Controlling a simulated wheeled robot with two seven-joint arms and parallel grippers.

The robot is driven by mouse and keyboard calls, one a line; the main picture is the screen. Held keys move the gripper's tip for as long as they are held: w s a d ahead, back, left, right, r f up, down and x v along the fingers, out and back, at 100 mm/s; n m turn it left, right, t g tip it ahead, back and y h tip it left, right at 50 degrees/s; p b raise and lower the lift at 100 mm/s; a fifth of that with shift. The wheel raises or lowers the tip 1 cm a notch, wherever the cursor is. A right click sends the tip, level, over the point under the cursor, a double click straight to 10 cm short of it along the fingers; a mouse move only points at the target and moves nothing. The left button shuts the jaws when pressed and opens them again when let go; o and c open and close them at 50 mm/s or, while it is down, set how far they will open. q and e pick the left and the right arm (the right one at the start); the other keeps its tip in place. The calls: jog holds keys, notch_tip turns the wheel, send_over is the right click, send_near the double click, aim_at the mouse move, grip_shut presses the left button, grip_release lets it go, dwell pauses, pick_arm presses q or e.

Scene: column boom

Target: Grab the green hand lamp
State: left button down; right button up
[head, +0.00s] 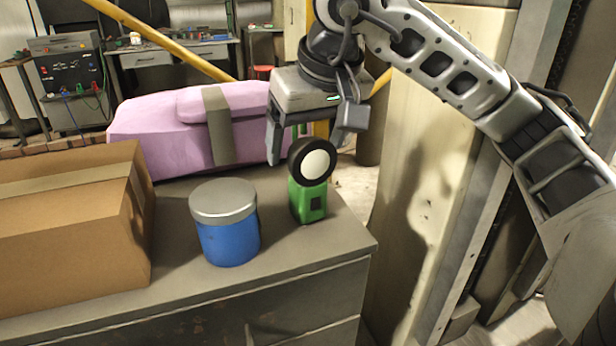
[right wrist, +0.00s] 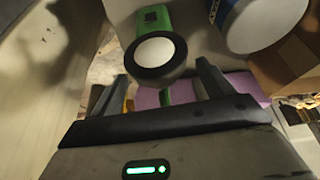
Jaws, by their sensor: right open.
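The green hand lamp (head: 309,199) stands upright on the cabinet top near its right end, with a round black-rimmed head and white lens. My right gripper (head: 306,155) is open, its fingers pointing down, just above and behind the lamp's head in the head view. In the right wrist view the lamp (right wrist: 155,22) is ahead of the spread fingers (right wrist: 165,88), its lens facing the camera. My left gripper is not in view.
A blue can with a grey lid (head: 228,238) stands left of the lamp, close by. A cardboard box (head: 70,240) fills the left of the cabinet top (head: 290,250). A pink bundle with a grey strap (head: 150,135) lies behind. A pale post (head: 410,190) rises at the right.

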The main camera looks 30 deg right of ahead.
jog(key=shift+x, duration=1.15)
jog(key=c, duration=1.2)
jog(key=shift+r, duration=0.1)
jog(key=shift+c, duration=0.2)
jog(key=shift+o, duration=0.2)
